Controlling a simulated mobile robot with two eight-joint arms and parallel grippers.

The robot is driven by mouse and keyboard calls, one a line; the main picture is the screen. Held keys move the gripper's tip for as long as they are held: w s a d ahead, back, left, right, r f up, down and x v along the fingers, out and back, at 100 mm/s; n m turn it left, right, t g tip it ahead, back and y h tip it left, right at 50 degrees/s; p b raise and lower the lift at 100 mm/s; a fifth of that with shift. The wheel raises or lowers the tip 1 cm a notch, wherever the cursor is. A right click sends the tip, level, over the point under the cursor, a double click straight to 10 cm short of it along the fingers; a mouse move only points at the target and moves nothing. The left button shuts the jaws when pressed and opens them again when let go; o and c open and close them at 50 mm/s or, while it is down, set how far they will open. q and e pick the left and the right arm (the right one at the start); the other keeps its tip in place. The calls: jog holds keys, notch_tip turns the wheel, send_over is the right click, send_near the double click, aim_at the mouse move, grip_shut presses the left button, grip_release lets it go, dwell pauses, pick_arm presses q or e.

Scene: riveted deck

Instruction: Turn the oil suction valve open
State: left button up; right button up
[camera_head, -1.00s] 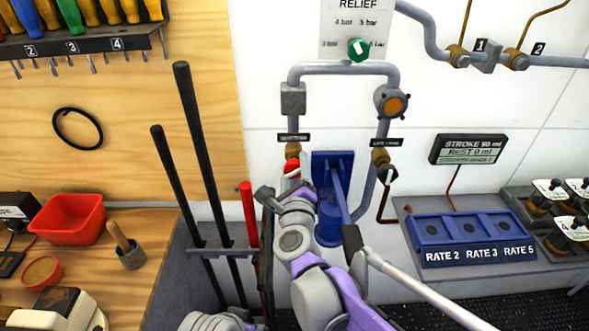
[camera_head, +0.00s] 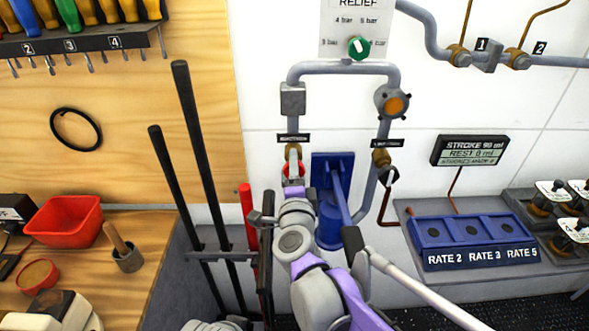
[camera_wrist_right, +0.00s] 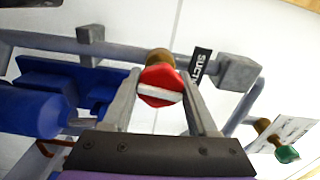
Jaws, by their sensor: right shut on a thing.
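The oil suction valve is a red round knob (camera_head: 293,171) with a pale bar across it, on the left pipe under a small black label. It also shows in the right wrist view as a red knob (camera_wrist_right: 161,86) beside a label reading "SUCT". My right gripper (camera_wrist_right: 160,92) has one finger on each side of the knob and is shut on it. In the head view the right gripper (camera_head: 294,181) hides part of the knob. The pale bar lies roughly along the pipe. My left gripper is not in view.
A second valve (camera_head: 387,174) with a black and white handle hangs on the right pipe. A blue pump (camera_head: 330,222) with a lever stands close right of my right gripper. Long black bars (camera_head: 205,150) and a red bar (camera_head: 248,210) stand close left. A green relief knob (camera_head: 359,47) sits above.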

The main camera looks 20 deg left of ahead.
jog(key=shift+n, duration=0.6)
jog(key=o, duration=1.4)
jog(key=shift+s, duration=0.1)
jog(key=v, duration=1)
jog(key=shift+s+d, duration=0.15)
jog(key=shift+s, duration=0.15)
